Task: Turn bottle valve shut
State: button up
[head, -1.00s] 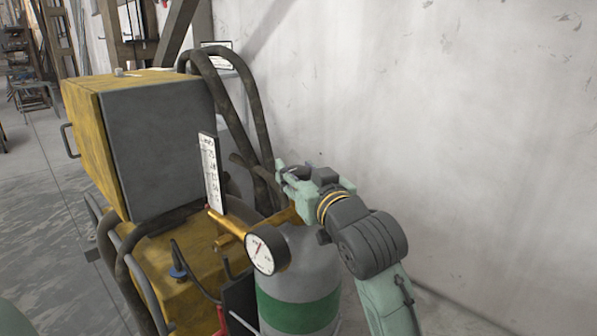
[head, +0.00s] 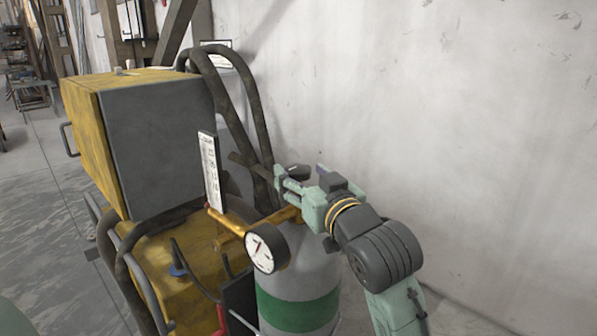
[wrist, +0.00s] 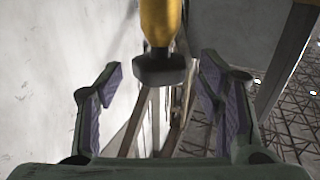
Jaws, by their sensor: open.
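The gas bottle (head: 318,265) is a grey cylinder with a green band, standing upright beside the yellow machine. A brass regulator (head: 233,225) and a round white gauge (head: 267,248) are at its top. The dark valve knob (wrist: 160,68) sits on the end of a brass stem (wrist: 160,22) in the wrist view. In the head view, a dark piece that appears to be the knob (head: 297,171) shows between the fingers. My gripper (head: 301,172) is open above the bottle. In the wrist view, its purple-padded fingers (wrist: 162,75) lie on either side of the knob, with gaps.
The yellow machine with its grey-faced box (head: 160,145) stands close on the left. Dark hoses (head: 254,110) arch down behind the bottle. A white label plate (head: 210,170) stands near the regulator. The pale wall (head: 450,120) is behind, with free room to the right.

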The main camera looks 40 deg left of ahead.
aim_at(303, 176)
jog(key=v, duration=0.5)
dwell(0.5)
